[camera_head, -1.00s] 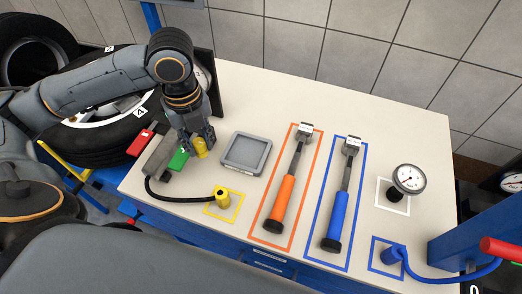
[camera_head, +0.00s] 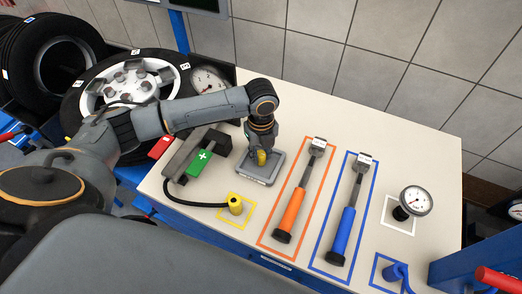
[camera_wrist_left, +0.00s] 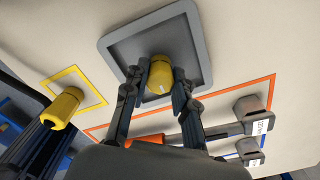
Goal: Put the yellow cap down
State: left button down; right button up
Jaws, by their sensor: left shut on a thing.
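The yellow cap (camera_wrist_left: 160,74) is between the fingers of my left gripper (camera_wrist_left: 160,82), which is shut on it. In the left wrist view the tray's rim (camera_wrist_left: 122,44) surrounds the cap. I cannot tell whether the cap touches the tray floor. My right gripper is not in view.
A yellow hose end (camera_head: 235,204) stands in a yellow outlined square. Orange-handled (camera_head: 291,214) and blue-handled (camera_head: 341,235) tools lie to the right, and a gauge (camera_head: 415,201) stands beyond. A green box (camera_head: 200,162) is left of the tray.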

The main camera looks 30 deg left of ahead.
aim_at(261, 153)
pick_arm(q)
jog(key=shift+f, duration=0.2)
jog(key=shift+f, duration=0.2)
jog(key=c, duration=1.2)
grip_release()
jog(key=shift+o, duration=0.6)
jog(key=shift+r, duration=0.1)
notch_tip(261, 153, up, 12)
jog(key=b, duration=0.2)
jog(key=shift+r+b, duration=0.15)
jog(key=shift+b, duration=0.2)
jog(key=shift+s, duration=0.1)
